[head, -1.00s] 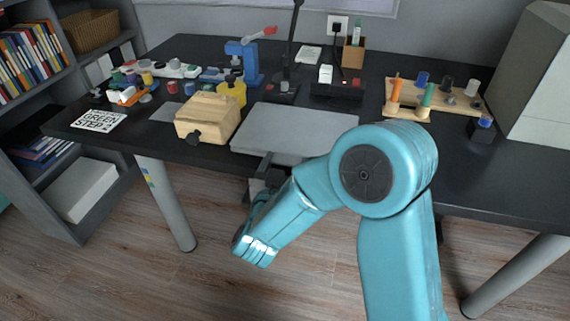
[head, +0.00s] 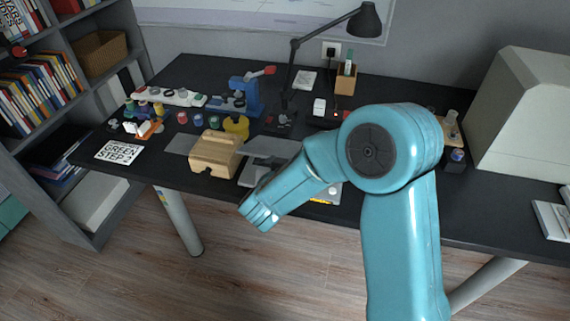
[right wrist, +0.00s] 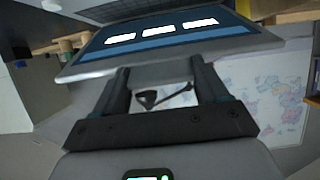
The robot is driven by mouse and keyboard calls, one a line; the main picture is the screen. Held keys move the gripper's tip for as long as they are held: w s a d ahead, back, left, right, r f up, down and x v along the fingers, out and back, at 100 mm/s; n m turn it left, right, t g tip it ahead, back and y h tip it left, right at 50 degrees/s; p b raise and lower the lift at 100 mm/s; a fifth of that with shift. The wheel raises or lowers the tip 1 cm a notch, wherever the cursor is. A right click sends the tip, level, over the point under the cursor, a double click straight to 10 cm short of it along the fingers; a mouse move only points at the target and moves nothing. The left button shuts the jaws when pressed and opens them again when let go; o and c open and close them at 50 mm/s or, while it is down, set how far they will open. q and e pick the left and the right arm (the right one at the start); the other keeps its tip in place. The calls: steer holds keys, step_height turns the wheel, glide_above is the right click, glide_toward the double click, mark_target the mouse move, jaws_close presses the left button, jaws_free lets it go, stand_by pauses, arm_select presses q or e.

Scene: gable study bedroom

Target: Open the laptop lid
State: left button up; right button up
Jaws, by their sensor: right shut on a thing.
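The laptop is grey and stands at the front middle of the dark desk. Part of its lid (head: 272,147) shows in the head view; my right arm covers much of the rest. In the right wrist view the lid is raised off the base, and its lit blue screen (right wrist: 165,45) with white panels faces the keyboard (right wrist: 110,9). My right gripper (right wrist: 162,72) is shut on the lid's edge, which lies at its fingertips. In the head view that gripper is mostly hidden behind my arm. My left gripper is in neither view.
A wooden box (head: 214,155) stands close left of the laptop. A desk lamp (head: 363,20) and a pen holder (head: 345,80) stand behind it. A large pale case (head: 525,120) fills the right rear. The right front desk top is mostly clear.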

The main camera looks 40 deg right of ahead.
steer(key=shift+w+d+r, duration=0.2)
steer(key=shift+d+r, duration=0.05)
steer(key=shift+r, duration=0.4)
steer(key=o, duration=1.5)
steer(key=p+v, duration=0.1)
steer(key=v, duration=1.5)
steer(key=shift+s+a+p, duration=0.1)
steer(key=shift+a+p, duration=0.05)
steer(key=shift+p, duration=0.2)
